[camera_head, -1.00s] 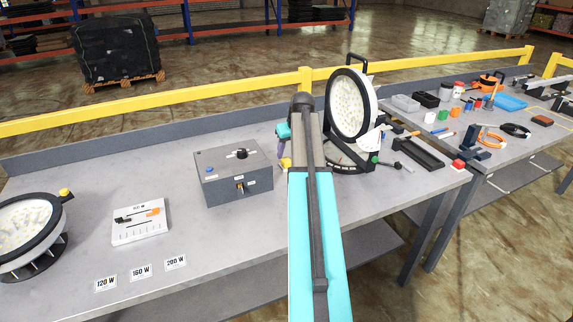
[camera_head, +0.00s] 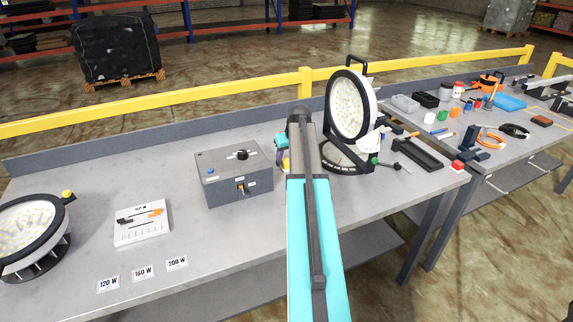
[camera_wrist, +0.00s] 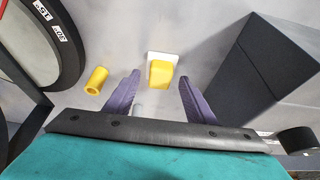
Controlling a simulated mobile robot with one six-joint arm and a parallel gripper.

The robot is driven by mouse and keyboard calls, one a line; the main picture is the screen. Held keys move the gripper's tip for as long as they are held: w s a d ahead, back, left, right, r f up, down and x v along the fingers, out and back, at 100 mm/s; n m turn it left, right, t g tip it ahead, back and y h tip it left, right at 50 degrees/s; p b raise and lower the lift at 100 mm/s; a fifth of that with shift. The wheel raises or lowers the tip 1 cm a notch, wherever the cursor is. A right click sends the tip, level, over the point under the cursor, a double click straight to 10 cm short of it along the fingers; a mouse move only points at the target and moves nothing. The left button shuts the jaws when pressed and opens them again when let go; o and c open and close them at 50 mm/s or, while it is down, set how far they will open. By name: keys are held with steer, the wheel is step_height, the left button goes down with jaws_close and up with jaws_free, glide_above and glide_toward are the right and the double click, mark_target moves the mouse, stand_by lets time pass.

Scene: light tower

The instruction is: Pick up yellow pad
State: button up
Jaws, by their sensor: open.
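In the wrist view a yellow block-like pad (camera_wrist: 160,74) with a white base sits on the grey bench top. My gripper (camera_wrist: 159,80) is open, its two purple fingers apart with the pad between and just beyond their tips. I see no contact between fingers and pad. A yellow hollow cylinder (camera_wrist: 96,80) lies to the left, outside the left finger.
A grey control box (camera_head: 234,175) stands close on the left of my arm. A round lamp on a stand (camera_head: 349,105) stands close on the right. A white card block (camera_head: 141,222) and wattage labels (camera_head: 143,272) lie farther left.

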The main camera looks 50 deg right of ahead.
mark_target(285, 159)
steer(key=shift+w+f, duration=0.15)
steer(key=shift+f, duration=0.15)
stand_by(0.4)
steer(key=c, duration=1.1)
steer(key=shift+r, duration=0.1)
steer(key=shift+r+b, duration=0.35)
steer(key=shift+r, duration=0.4)
steer(key=shift+r+b, duration=0.35)
steer(key=shift+r, duration=0.6)
steer(key=s+d+b, duration=0.1)
steer(key=s+d, duration=0.1)
steer(key=s, duration=0.3)
steer(key=s+d+r+b, duration=0.1)
steer(key=s+d, duration=0.1)
steer(key=s, duration=0.3)
steer(key=s+d+b, duration=0.1)
steer(key=s+d, duration=0.1)
steer(key=s, duration=0.2)
steer(key=shift+s+d+r, duration=0.2)
steer(key=shift+s, duration=0.2)
